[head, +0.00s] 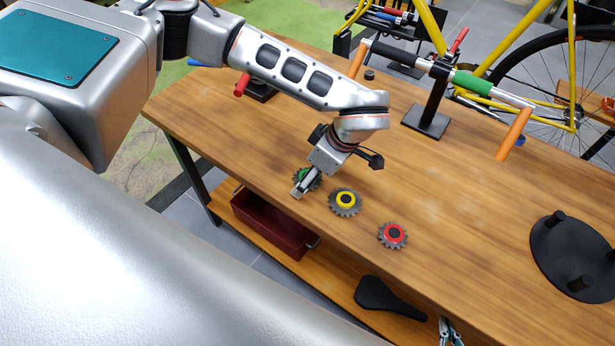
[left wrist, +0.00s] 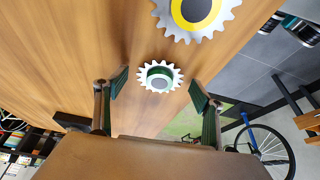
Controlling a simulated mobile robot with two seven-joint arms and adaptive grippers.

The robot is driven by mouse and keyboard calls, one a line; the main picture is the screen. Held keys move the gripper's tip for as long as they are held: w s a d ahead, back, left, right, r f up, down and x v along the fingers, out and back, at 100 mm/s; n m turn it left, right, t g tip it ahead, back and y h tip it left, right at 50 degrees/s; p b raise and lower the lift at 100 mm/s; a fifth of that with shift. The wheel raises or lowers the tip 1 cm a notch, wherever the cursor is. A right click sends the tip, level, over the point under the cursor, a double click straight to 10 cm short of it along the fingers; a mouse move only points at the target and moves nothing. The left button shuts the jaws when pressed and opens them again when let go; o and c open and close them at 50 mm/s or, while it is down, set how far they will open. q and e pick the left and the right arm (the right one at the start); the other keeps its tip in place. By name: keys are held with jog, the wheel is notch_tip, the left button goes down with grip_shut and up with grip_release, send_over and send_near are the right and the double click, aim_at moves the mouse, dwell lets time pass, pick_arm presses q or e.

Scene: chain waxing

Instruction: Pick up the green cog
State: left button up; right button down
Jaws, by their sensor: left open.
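The green cog (head: 303,174) is a grey toothed wheel with a green ring, lying on the wooden table (head: 240,130) near its front edge. My left gripper (head: 300,190) is over it and partly hides it in the head view. In the left wrist view the green cog (left wrist: 160,78) shows whole, between the two spread fingers of my left gripper (left wrist: 159,88), with a gap on each side. The gripper is open and empty. My right gripper does not show clearly in either view.
A yellow cog (head: 345,202) lies just right of the green one, and a red cog (head: 393,236) farther right. A black round piece with short posts (head: 575,255) is at the right. A stand (head: 427,120) is at the back. A red bin (head: 270,225) is on the shelf below.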

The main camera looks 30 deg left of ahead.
pick_arm(q)
jog(key=c, duration=1.2)
jog(key=shift+r, duration=0.1)
